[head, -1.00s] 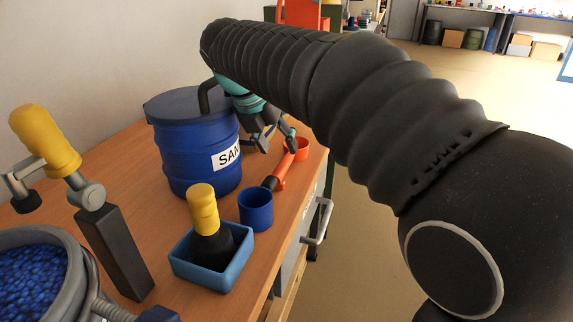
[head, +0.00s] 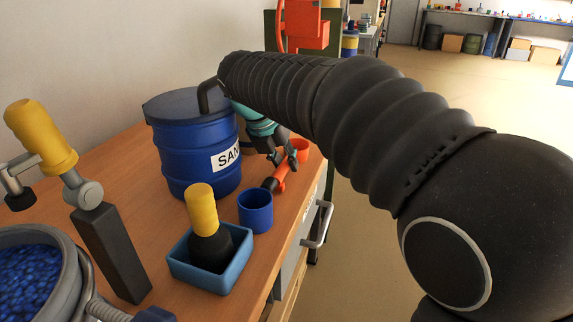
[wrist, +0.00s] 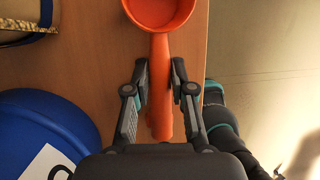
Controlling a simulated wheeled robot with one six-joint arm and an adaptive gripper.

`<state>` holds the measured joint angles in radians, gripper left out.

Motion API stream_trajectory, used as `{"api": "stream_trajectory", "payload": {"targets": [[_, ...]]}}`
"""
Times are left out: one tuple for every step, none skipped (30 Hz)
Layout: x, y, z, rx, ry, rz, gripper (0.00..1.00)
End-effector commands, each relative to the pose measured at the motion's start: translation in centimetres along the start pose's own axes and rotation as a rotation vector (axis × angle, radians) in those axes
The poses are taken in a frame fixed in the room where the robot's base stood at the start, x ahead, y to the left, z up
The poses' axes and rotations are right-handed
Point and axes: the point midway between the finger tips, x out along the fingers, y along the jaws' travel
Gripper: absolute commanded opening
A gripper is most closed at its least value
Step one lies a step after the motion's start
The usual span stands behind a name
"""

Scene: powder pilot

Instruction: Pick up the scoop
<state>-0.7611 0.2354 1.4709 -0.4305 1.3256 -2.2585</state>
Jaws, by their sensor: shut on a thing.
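In the wrist view, the scoop bowl (wrist: 183,28) is at the top and the handle runs down between the fingers. My gripper (head: 288,157) has come down over the scoop; it also shows in the wrist view (wrist: 159,78), shut on the orange handle. I cannot tell whether the scoop is off the table.
A blue sand drum (head: 190,155) stands close left of my gripper. A blue cup (head: 256,212) and a blue tray (head: 210,275) with a yellow-topped dark tool (head: 203,215) stand nearer. A cabinet handle (head: 318,225) juts out below the table edge. Open floor lies to the right.

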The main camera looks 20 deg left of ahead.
Motion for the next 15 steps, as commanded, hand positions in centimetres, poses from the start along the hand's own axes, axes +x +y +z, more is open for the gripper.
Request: {"api": "stream_trajectory", "payload": {"targets": [[0.0,0.0,0.0,0.0,0.0,0.0,0.0],[0.0,0.0,0.0,0.0,0.0,0.0,0.0],[0.0,0.0,0.0,0.0,0.0,0.0,0.0],[0.0,0.0,0.0,0.0,0.0,0.0,0.0],[0.0,0.0,0.0,0.0,0.0,0.0,0.0],[0.0,0.0,0.0,0.0,0.0,0.0,0.0],[-0.1,0.0,0.0,0.0,0.0,0.0,0.0],[-0.1,0.0,0.1,0.0,0.0,0.0,0.0],[-0.3,0.0,0.1,0.0,0.0,0.0,0.0],[-0.4,-0.1,0.2,0.0,0.0,0.0,0.0],[-0.6,-0.1,0.3,0.0,-0.001,0.001,0.0],[-0.9,-0.1,0.4,0.0,-0.001,0.001,0.0],[-1.2,-0.2,0.5,0.0,-0.002,0.002,0.0],[-1.5,-0.3,0.7,0.0,-0.002,0.002,0.0],[-2.0,-0.4,0.8,0.0,-0.001,0.001,0.0]]}}
